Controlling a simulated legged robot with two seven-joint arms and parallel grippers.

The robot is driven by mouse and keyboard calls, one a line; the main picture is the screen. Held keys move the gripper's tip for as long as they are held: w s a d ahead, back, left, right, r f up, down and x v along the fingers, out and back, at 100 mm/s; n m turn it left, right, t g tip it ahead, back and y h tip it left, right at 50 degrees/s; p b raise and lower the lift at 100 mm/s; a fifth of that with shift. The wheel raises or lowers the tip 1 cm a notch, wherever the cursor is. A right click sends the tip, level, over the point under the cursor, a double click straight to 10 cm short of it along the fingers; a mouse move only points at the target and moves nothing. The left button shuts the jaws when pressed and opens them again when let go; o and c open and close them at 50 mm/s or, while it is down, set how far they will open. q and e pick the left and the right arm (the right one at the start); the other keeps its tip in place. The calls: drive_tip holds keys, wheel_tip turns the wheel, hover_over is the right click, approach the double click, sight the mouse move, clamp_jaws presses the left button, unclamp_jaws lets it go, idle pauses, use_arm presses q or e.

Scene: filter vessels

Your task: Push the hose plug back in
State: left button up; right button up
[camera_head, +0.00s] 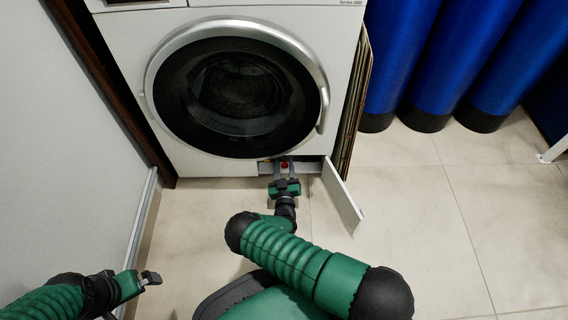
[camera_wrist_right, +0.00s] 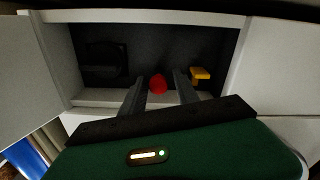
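The red hose plug (camera_head: 284,166) shows in the low compartment (camera_wrist_right: 225,20) at the bottom of the washing machine (camera_head: 200,165). In the right wrist view the red plug (camera_wrist_right: 157,84) appears between my right gripper's two fingers. My right gripper (camera_head: 284,170) is at the compartment opening with its fingers apart; the wrist view also shows the open fingers (camera_wrist_right: 160,86). A small gap shows on each side of the plug, and I cannot tell whether a finger touches it. The hose is not clearly visible. My left gripper (camera_head: 150,278) is low at the left, away from the machine; its finger gap is unclear.
The compartment's flap (camera_head: 343,195) stands open to the right of my right gripper. Inside are a dark round part (camera_wrist_right: 105,60) and a yellow piece (camera_wrist_right: 200,75). Blue cylinders (camera_head: 455,60) stand at the right. A white panel (camera_head: 70,120) rises at the left. Floor (camera_head: 420,230) is clear at right.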

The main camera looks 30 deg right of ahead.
drive_tip(key=shift+d+f, duration=0.1)
clamp_jaws()
idle(1.1)
